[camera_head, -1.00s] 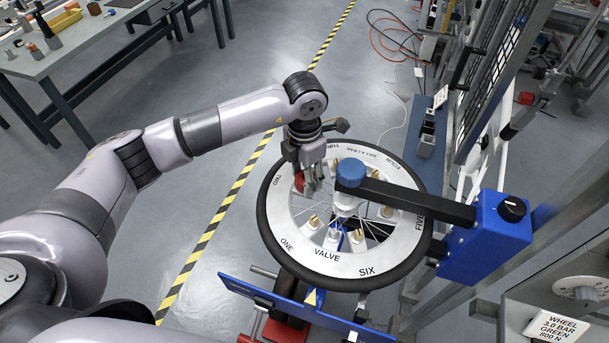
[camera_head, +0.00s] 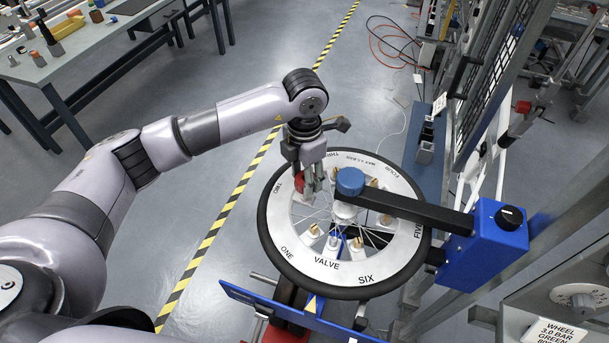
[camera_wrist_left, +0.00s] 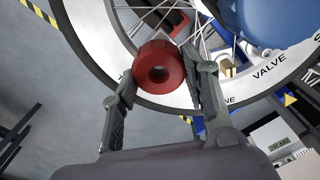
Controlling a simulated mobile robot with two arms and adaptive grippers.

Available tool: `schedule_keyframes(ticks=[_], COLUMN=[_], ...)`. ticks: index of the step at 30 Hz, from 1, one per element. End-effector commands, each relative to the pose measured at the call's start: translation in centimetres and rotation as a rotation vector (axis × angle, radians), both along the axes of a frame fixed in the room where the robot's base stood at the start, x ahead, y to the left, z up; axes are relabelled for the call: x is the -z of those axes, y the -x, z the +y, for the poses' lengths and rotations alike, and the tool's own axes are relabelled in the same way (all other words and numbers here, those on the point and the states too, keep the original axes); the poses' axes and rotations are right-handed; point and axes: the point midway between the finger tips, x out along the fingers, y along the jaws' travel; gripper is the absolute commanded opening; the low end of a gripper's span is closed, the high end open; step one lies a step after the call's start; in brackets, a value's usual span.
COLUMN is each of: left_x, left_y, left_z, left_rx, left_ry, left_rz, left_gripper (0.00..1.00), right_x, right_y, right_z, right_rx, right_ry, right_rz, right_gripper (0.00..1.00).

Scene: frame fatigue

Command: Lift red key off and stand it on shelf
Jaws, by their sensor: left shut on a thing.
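The red key (camera_wrist_left: 158,72) is a round red piece with a dark hole in its middle. In the left wrist view it sits between the two fingers of my left gripper (camera_wrist_left: 160,88), which is shut on it. In the head view my left gripper (camera_head: 312,185) points down over the left part of the wheel (camera_head: 325,270), and a bit of red (camera_head: 300,182) shows at its fingers. I cannot tell whether the key touches the wheel. The shelf cannot be made out for certain. My right gripper is not in view.
A blue knob (camera_head: 350,181) and a black arm (camera_head: 415,208) from a blue block (camera_head: 487,240) reach over the wheel's hub, close right of my gripper. A grey workbench (camera_head: 80,50) stands far left. A blue bar (camera_head: 290,310) lies in front.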

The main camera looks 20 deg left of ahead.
Motion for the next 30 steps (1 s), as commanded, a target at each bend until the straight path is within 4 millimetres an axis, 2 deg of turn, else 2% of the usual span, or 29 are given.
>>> schedule_keyframes(ticks=[5, 18, 30], left_x=[-0.5, -3.9, -4.0], left_y=[0.0, 0.0, 0.0], left_z=[0.0, 0.0, 0.0], left_rx=[0.0, 0.001, 0.0], left_ry=[0.0, 0.0, 0.0], left_rz=[-0.001, -0.001, 0.0], left_gripper=[0.08, 0.08, 0.08], right_x=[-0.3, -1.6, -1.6], right_y=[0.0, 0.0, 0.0], right_z=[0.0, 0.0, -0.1], right_rx=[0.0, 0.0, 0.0], right_ry=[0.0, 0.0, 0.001], right_rz=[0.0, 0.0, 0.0], right_gripper=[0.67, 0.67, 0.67])
